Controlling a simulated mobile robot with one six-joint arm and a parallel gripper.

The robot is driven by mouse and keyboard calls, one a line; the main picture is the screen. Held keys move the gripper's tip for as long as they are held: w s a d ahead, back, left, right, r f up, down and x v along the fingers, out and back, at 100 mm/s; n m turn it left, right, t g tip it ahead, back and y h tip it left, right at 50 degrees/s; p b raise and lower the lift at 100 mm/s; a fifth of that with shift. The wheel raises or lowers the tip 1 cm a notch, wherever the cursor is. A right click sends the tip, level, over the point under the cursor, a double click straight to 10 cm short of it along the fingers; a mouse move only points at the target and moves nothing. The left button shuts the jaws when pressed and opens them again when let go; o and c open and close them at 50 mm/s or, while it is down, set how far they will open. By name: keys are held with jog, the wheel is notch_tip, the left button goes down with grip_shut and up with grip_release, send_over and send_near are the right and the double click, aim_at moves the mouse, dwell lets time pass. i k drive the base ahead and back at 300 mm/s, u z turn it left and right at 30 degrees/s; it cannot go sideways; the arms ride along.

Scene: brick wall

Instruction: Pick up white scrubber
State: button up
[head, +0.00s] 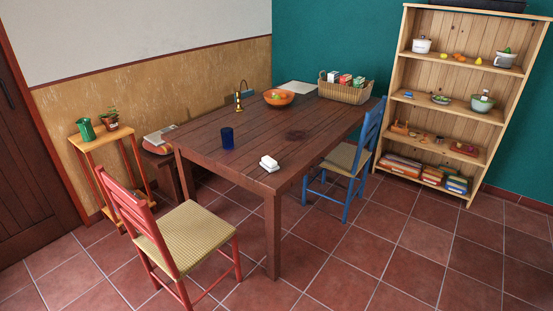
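A small white block-like object (269,163), which looks like the white scrubber, lies on the brown wooden table (240,170) near its front right corner. Its finer detail is too small to tell. Nothing touches it from above. My gripper is not in view.
A blue cup (227,138), an orange bowl (279,97) and a wicker basket (345,94) stand on the table. A red chair (180,240) is at the front left, a blue chair (350,160) at the right. A wooden shelf (457,69) stands behind. The tiled floor in front is clear.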

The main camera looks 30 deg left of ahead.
aim_at(271, 165)
jog(key=u, duration=0.05)
jog(key=i, duration=1.25)
jog(key=u, duration=0.8)
jog(key=k, duration=0.25)
jog(key=u, duration=2.55)
